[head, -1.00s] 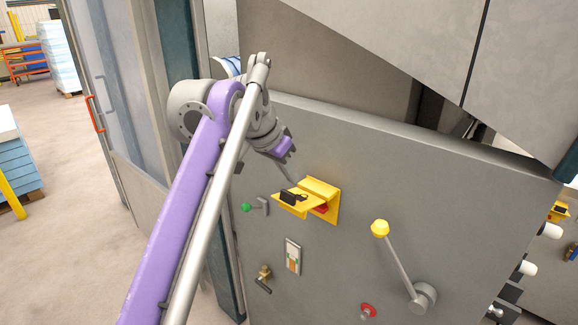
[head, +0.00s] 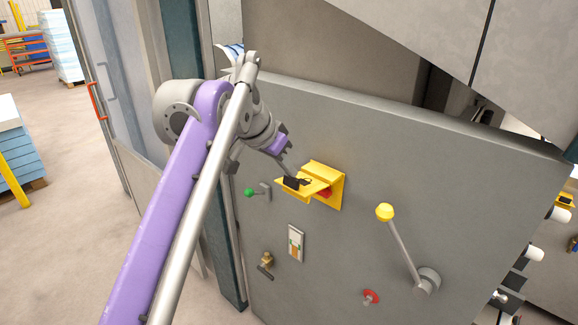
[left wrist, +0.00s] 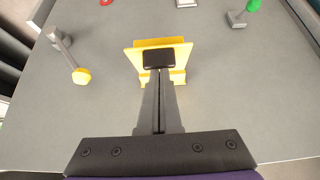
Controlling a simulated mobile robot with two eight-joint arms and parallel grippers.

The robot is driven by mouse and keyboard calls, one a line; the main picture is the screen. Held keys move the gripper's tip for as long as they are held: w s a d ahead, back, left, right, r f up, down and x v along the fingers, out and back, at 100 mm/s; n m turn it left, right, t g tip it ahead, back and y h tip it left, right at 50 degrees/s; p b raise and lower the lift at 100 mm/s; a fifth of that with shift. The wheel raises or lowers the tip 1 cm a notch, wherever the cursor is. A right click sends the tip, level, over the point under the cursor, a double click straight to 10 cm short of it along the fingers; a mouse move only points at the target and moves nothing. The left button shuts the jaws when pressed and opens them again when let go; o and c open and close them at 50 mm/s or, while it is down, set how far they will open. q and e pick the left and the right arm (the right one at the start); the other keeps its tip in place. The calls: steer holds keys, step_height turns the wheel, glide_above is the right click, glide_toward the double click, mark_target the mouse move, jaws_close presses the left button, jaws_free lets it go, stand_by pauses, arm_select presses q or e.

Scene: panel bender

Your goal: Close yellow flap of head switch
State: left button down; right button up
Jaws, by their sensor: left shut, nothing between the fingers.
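The yellow flap (head: 316,185) of the head switch sticks out from the grey panel, raised, with a yellow bracket (head: 328,172) behind it. A bit of the red switch (head: 326,194) shows beneath the flap. My left gripper (head: 291,180) is shut and empty, its fingertips at the flap's upper outer side, by a black part. In the left wrist view the closed fingers (left wrist: 159,90) reach to the black part (left wrist: 159,59) in front of the yellow flap (left wrist: 135,58). I cannot tell whether they touch. My right gripper is not in view.
The grey panel (head: 400,170) also carries a lever with a yellow knob (head: 385,212), a green-knobbed lever (head: 250,192), a red knob (head: 370,296), a small plate switch (head: 296,243) and a brass key handle (head: 266,262). Open floor lies at the left.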

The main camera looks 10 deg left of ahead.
arm_select(q)
steer(key=shift+s+a+f+t+h+b, duration=0.15)
steer(key=shift+f+t+b, duration=0.05)
steer(key=shift+f, duration=0.15)
steer(key=shift+s+a+f+t+h+b, duration=0.1)
steer(key=shift+f+t+h+b, duration=0.1)
steer(key=shift+f, duration=0.15)
step_height(320, 180, down, 11)
steer(key=t+h+b, duration=0.1)
steer(key=t+h, duration=0.5)
steer(key=t, duration=0.2)
steer(key=w+d+f+t+h+b, duration=0.1)
steer(key=w+d+f+t, duration=0.1)
steer(key=f, duration=0.5)
steer(key=shift+w+d+t+h, duration=0.4)
steer(key=shift+w+d, duration=0.3)
steer(key=shift+w, duration=0.55)
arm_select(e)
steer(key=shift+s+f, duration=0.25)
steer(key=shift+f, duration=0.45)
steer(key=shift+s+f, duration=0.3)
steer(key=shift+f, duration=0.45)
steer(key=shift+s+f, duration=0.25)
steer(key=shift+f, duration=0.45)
arm_select(q)
steer(key=shift+f, duration=0.15)
steer(key=shift+a, duration=0.1)
